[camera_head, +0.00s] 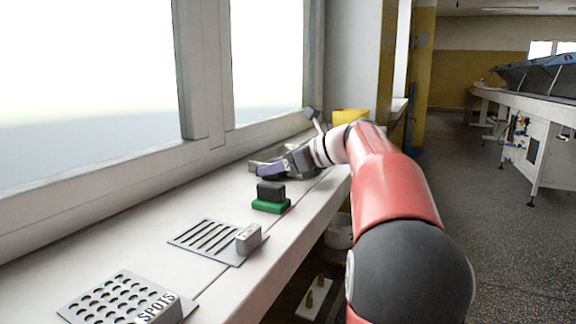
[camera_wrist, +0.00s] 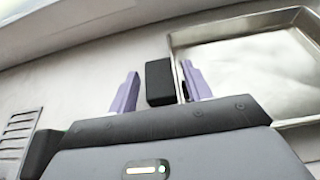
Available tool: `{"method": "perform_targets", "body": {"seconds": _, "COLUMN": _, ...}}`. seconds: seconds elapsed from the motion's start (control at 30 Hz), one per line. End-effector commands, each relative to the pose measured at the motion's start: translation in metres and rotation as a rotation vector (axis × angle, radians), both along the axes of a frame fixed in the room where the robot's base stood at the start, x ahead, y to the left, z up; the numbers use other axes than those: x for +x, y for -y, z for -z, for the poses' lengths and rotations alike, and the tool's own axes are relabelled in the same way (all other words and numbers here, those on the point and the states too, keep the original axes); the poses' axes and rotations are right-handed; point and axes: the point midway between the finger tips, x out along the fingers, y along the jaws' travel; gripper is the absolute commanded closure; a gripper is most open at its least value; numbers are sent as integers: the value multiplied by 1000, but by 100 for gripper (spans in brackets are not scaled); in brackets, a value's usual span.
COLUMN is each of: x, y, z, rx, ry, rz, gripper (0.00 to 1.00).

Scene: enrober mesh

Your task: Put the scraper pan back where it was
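The scraper pan is a shallow metal tray with a raised rim (camera_wrist: 174,58). It fills the upper right of the wrist view and shows partly behind my gripper in the head view (camera_head: 262,156). A black block (camera_wrist: 159,82) stands close by the pan's left rim; I cannot tell if it is joined to the pan. My gripper (camera_wrist: 160,90) has its two purple fingers apart, one on each side of the black block, with gaps visible. In the head view my gripper (camera_head: 285,165) is low over the sill and hides part of the pan.
On the white sill (camera_head: 215,200), nearer the camera, are a black block on a green base (camera_head: 271,204), a slotted plate (camera_head: 205,240) and a plate with round holes marked SPOTS (camera_head: 108,297). A yellow object (camera_head: 350,116) is behind my arm. Windows line the left.

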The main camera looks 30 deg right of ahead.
Motion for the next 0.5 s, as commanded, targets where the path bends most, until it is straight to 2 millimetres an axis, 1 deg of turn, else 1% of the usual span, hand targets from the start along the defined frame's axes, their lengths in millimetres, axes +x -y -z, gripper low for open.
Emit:
{"method": "perform_targets", "body": {"seconds": 0.03, "x": 0, "y": 0, "z": 0, "rx": 0, "ry": 0, "rz": 0, "gripper": 57}}
{"method": "perform_targets", "body": {"seconds": 0.3, "x": 0, "y": 0, "z": 0, "rx": 0, "ry": 0, "rz": 0, "gripper": 93}}
{"method": "perform_targets", "body": {"seconds": 0.37, "x": 0, "y": 0, "z": -1, "rx": -1, "ry": 2, "rz": 0, "gripper": 100}}
{"method": "perform_targets", "body": {"seconds": 0.5, "x": 0, "y": 0, "z": -1, "rx": -1, "ry": 2, "rz": 0, "gripper": 100}}
